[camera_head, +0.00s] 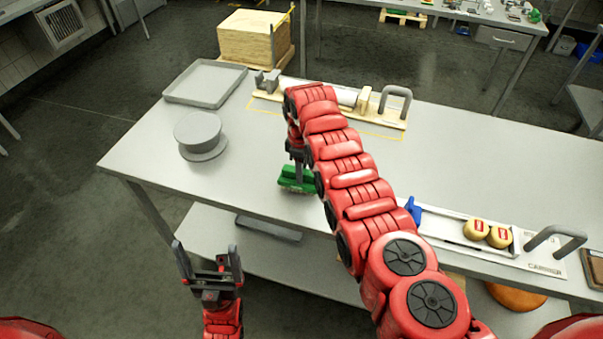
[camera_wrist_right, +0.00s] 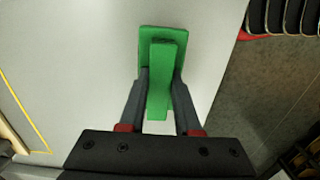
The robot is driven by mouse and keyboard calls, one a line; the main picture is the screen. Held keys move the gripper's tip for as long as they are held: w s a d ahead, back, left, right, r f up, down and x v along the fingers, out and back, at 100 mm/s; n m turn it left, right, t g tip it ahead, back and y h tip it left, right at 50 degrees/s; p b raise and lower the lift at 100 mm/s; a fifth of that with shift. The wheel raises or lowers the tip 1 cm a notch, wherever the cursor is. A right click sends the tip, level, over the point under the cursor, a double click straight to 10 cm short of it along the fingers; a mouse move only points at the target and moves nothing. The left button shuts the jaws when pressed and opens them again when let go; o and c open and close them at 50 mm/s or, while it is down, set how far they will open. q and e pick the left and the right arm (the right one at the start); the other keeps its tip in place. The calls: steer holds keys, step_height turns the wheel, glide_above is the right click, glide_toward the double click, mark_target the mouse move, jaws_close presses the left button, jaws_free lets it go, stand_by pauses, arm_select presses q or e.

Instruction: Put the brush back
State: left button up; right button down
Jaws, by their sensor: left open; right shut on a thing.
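The green brush (camera_head: 297,180) is near the front edge of the grey table (camera_head: 240,110), in the middle of the head view. My right gripper (camera_head: 297,165) reaches down over it and is shut on it. The right wrist view shows the green brush (camera_wrist_right: 162,75) between the two fingers of my right gripper (camera_wrist_right: 162,85), above or on the table top; I cannot tell if it touches. My left gripper (camera_head: 208,260) is open and empty, in front of the table at lower left.
A round grey pedestal (camera_head: 200,135) and a shallow grey tray (camera_head: 205,84) stand on the left of the table. A wooden fixture (camera_head: 385,110) with a handle lies at the back inside a yellow outline. A carrier (camera_head: 450,232) with two small cheese wheels (camera_head: 487,233) lies at right.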

steer(key=shift+f, duration=0.45)
steer(key=shift+f, duration=0.25)
steer(key=c, duration=0.6)
jaws_free()
steer(key=shift+r, duration=0.15)
steer(key=shift+r, duration=0.15)
steer(key=shift+w+r, duration=0.1)
steer(key=shift+r, duration=0.3)
step_height(320, 180, up, 11)
steer(key=b, duration=0.3)
steer(key=shift+b, duration=0.3)
